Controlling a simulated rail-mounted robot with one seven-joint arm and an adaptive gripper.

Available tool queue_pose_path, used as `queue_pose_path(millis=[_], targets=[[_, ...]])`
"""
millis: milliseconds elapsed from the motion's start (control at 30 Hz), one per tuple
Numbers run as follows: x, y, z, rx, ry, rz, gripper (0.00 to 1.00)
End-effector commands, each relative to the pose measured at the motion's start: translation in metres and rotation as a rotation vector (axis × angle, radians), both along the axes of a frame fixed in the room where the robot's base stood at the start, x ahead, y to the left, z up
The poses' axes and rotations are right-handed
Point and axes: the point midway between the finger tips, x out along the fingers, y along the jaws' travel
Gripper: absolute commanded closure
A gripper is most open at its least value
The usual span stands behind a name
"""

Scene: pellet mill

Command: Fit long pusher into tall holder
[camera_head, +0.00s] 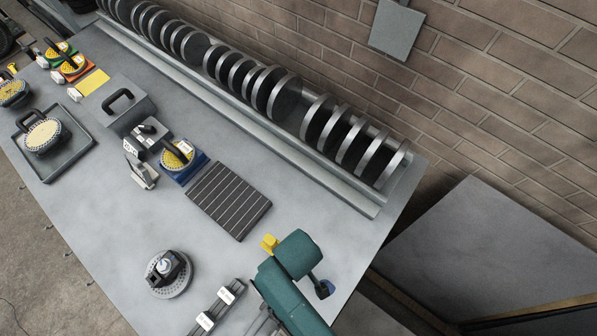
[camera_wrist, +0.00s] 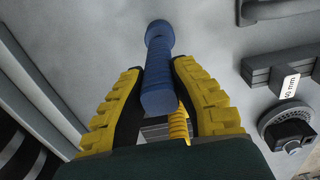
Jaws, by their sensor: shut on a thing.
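My gripper (camera_wrist: 158,82) has yellow ribbed fingers closed on a blue rod, which looks like the long pusher (camera_wrist: 158,62). The rod stands out between the fingers, with a rounded blue knob at its far end. I cannot tell which piece is the tall holder. Dark bars with white labels (camera_head: 217,306) lie left of my wrist; one label (camera_wrist: 290,86) reads about 40 mm.
A perforated disc with a black fitting (camera_head: 168,275) lies on the grey table. A dark slatted plate (camera_head: 229,200), a blue tray (camera_head: 184,166) and a grey handled block (camera_head: 125,108) stand farther back. Large rings line a rack (camera_head: 290,145) by the wall. The table right of the slatted plate is clear.

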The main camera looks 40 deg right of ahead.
Motion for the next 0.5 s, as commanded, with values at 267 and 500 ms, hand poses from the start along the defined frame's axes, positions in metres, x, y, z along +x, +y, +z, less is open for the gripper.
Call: queue_pose_path(millis=[267,500], targets=[[0.0001,-0.0001,-0.0023,0.0,0.0,0.0,1.0],[0.0,-0.0001,-0.0082,0.0,0.0,0.0,1.0]])
